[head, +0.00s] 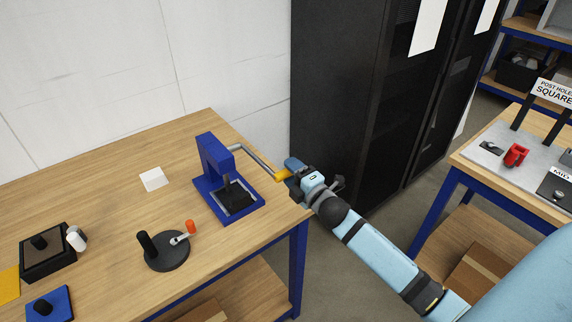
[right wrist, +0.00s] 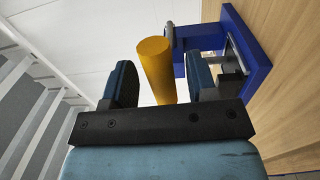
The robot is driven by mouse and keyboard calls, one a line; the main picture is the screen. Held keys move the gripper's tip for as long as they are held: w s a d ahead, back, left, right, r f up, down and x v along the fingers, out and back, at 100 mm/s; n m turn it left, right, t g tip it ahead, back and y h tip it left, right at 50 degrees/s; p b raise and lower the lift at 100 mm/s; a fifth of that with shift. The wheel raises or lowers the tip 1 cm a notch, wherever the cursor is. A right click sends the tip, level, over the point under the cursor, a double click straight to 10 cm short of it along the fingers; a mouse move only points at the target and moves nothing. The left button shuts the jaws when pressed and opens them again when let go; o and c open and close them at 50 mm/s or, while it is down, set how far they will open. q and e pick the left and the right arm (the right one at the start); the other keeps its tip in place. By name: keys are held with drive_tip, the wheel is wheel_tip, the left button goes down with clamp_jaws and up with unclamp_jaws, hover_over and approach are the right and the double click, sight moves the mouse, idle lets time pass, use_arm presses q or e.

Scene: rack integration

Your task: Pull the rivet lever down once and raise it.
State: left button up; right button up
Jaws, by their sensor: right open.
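A blue rivet press (head: 208,158) stands near the right edge of the wooden table. My right gripper (head: 291,170) is at the handle, just past the table edge. In the right wrist view the yellow handle (right wrist: 156,70) stands between the two open fingers, with a visible gap to the left finger; contact with the right one is unclear. The press (right wrist: 245,45) shows behind. My left gripper is not in view.
On the table (head: 110,193) are a round black fixture (head: 167,254) with an orange-tipped tool, a white block (head: 153,179), a black box (head: 47,262) and a blue block (head: 50,305). A black cabinet (head: 345,90) stands behind my right arm. A second table is at right.

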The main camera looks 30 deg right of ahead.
drive_tip(key=shift+w+a, duration=0.15)
drive_tip(key=shift+w, duration=1.2)
drive_tip(key=c, duration=0.9)
clamp_jaws()
drive_tip(key=shift+r, duration=0.1)
